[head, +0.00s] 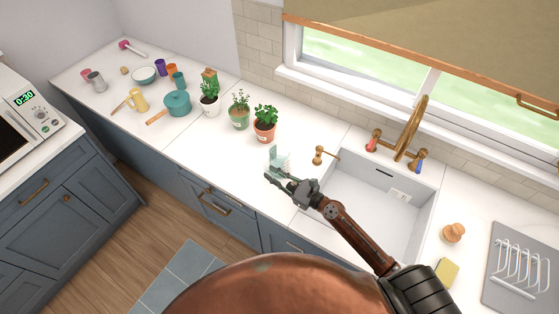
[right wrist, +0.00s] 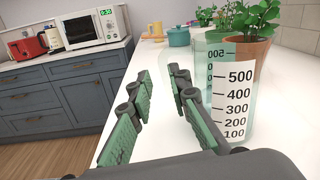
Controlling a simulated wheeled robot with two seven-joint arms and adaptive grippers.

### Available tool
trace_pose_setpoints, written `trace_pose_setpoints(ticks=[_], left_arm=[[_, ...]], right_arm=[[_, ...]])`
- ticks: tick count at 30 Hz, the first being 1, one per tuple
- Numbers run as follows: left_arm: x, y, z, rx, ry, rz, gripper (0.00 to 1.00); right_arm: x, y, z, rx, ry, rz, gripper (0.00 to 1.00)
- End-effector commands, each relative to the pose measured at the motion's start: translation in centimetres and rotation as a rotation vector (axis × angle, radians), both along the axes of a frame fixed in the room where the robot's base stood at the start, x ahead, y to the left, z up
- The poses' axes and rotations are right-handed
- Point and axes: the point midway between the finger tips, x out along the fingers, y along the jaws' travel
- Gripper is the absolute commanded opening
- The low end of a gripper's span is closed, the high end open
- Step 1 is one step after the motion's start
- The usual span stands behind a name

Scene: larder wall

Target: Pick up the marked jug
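The marked jug is a clear, pale green-tinted measuring jug (head: 280,161) on the white counter, left of the sink. In the right wrist view the jug (right wrist: 232,125) stands upright with a white scale from 100 to 500. My right gripper (head: 276,180) is at the jug's near side in the head view. In the right wrist view my right gripper (right wrist: 160,80) is open, with nothing between its green-padded fingers. The jug is to the right of both fingers there; I cannot tell whether the nearer finger touches it. My left gripper is not in view.
A terracotta plant pot (head: 264,131) stands behind the jug, beside other potted plants. A teal pot (head: 177,103) and a yellow jug (head: 138,101) stand farther left. The counter's front left is clear.

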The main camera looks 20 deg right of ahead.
Motion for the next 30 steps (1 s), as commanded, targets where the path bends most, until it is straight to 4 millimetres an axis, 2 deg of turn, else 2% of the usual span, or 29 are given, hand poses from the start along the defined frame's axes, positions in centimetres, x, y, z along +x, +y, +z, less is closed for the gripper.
trace_pose_setpoints(ticks=[2,4,9,12,16,24,30], left_arm=[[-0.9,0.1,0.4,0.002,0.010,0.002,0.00],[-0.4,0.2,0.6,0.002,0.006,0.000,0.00],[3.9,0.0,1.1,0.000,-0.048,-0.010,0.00],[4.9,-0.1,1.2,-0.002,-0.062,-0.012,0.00],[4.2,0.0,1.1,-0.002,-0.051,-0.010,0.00],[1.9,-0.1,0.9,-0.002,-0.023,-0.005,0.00],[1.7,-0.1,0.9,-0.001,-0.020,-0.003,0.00]], right_arm=[[1.5,0.7,0.2,0.001,-0.002,0.000,0.17],[2.3,1.2,0.1,0.001,-0.001,-0.001,0.17],[3.4,1.9,-0.1,0.000,0.001,-0.003,0.17],[3.4,1.9,-0.1,0.000,0.001,-0.003,0.17],[3.4,1.9,-0.1,0.000,0.001,-0.002,0.17],[3.4,1.9,-0.1,0.000,0.001,-0.003,0.00],[3.4,1.9,-0.1,-0.001,0.000,-0.003,0.00]])
